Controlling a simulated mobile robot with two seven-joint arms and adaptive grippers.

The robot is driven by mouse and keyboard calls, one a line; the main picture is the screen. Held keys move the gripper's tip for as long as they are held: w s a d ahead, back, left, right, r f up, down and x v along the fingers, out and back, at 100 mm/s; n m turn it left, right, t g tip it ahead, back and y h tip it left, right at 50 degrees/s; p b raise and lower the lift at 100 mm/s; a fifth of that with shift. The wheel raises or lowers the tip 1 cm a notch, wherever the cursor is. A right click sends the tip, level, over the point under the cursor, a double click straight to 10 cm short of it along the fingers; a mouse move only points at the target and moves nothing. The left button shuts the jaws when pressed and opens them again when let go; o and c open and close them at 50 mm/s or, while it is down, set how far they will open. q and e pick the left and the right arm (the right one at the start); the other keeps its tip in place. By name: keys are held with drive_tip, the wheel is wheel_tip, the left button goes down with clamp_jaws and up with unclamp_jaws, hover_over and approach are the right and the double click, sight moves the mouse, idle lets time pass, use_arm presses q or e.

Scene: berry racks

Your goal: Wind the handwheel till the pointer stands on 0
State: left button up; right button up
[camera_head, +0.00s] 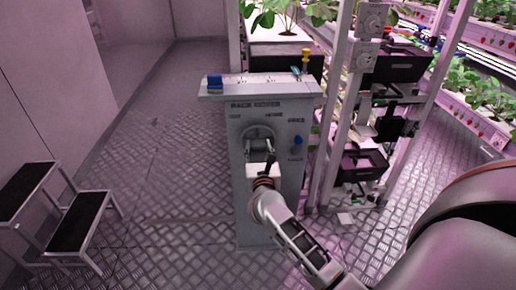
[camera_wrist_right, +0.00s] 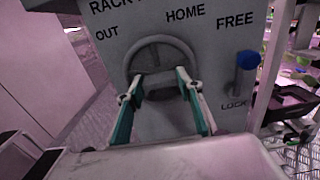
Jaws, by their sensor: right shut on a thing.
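The grey handwheel (camera_head: 259,136) is on the front of a grey cabinet (camera_head: 240,190). It also shows in the right wrist view (camera_wrist_right: 157,42), as a ring with a spoke under the words OUT and HOME. My right gripper (camera_head: 263,160) is at the wheel's lower part, its two teal-lined fingers (camera_wrist_right: 160,82) either side of it and shut on the handwheel. The exact contact is partly hidden. I cannot make out a pointer or a 0 mark. My left gripper is out of view.
A blue-knobbed lever (camera_wrist_right: 248,61) stands at FREE, above LOCK, right of the wheel. A blue block (camera_head: 214,81) sits on the cabinet top's left end. A black-treaded step stool (camera_head: 75,220) is at left. Plant racks (camera_head: 335,110) stand at right.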

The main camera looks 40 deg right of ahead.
drive_tip(key=shift+c, duration=0.2)
drive_tip(key=o, duration=1.1)
drive_tip(key=v, duration=1.2)
drive_tip(key=shift+s, duration=0.1)
